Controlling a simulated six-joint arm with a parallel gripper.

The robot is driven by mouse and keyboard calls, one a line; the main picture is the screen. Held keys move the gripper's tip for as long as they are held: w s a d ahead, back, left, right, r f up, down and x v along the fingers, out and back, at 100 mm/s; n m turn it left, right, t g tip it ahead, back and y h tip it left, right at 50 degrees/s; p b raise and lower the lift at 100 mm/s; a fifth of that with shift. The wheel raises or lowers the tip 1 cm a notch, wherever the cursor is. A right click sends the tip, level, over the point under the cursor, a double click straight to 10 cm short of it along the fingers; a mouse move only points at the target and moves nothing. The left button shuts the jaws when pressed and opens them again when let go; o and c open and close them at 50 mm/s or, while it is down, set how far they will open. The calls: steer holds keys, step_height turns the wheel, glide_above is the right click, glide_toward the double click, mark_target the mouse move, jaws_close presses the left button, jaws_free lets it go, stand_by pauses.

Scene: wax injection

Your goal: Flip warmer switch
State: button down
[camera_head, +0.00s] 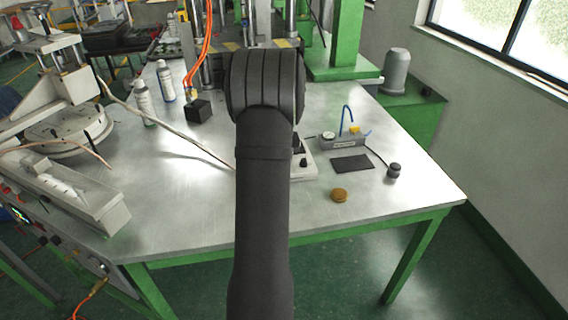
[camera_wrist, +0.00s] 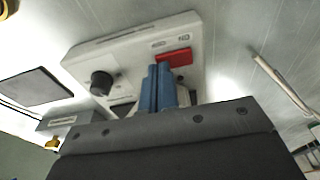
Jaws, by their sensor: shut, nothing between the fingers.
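The warmer is a white box (camera_wrist: 130,65) with a black knob (camera_wrist: 101,83) and a red switch (camera_wrist: 175,58) on its face. In the head view my arm covers most of the warmer (camera_head: 308,170); only its right part shows, and the switch is hidden. My gripper (camera_wrist: 158,68) has two blue fingers pressed together, with nothing between them. In the wrist view the fingertips lie over the box face, right beside the red switch at its lower left. I cannot tell whether they touch it. The gripper is hidden behind my arm in the head view.
Right of the warmer are a grey unit with a gauge (camera_head: 343,141), a dark pad (camera_head: 351,163), a small black knob-like piece (camera_head: 394,171) and a tan disc (camera_head: 339,195). White bottles (camera_head: 144,101) stand at the left. The table's (camera_head: 200,215) front left is clear.

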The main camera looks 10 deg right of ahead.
steer(key=shift+f, duration=0.1)
steer(key=shift+r, duration=3.5)
steer(key=shift+f, duration=3.45)
step_height(320, 180, up, 10)
steer(key=a+n, duration=0.1)
steer(key=n, duration=0.2)
steer(key=shift+r, duration=0.2)
steer(key=shift+w, duration=0.1)
